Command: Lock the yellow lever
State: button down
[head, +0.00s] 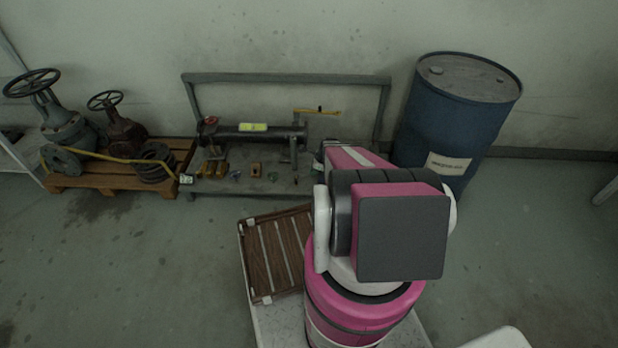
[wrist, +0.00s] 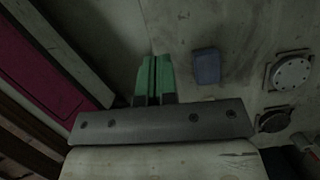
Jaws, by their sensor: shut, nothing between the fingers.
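The yellow lever (head: 318,111) lies about level at the top right of the dark pipe assembly (head: 225,134) on the grey workbench, against the wall. It sits on an upright valve stem at the pipe's right end. My gripper shows in the wrist view (wrist: 154,75), its two green fingers shut together with nothing between them. In the head view my arm hides the gripper, so its exact distance from the lever cannot be told. The lever cannot be made out in the wrist view.
A blue drum (head: 455,110) stands to the right. A pallet (head: 85,180) with old valves (head: 125,131) is at the left. In the wrist view a bluish block (wrist: 206,66) and round flange (wrist: 291,72) lie beyond the fingers.

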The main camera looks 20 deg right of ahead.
jog(key=shift+v, duration=1.3)
jog(key=shift+r, duration=0.1)
jog(key=s+a+r+n+h, duration=0.1)
jog(key=s+a+r+n, duration=0.3)
jog(key=r+n, duration=0.3)
jog(key=s+a+r+n+g+h, duration=0.1)
jog(key=s+a+r+n, duration=0.4)
jog(key=r+n, duration=0.3)
jog(key=s+a+r+n+h, duration=0.2)
jog(key=s+a+r+n, duration=0.3)
jog(key=r, duration=0.8)
jog(key=s+n, duration=0.1)
jog(key=n, duration=0.1)
jog(key=shift+n+g, duration=0.4)
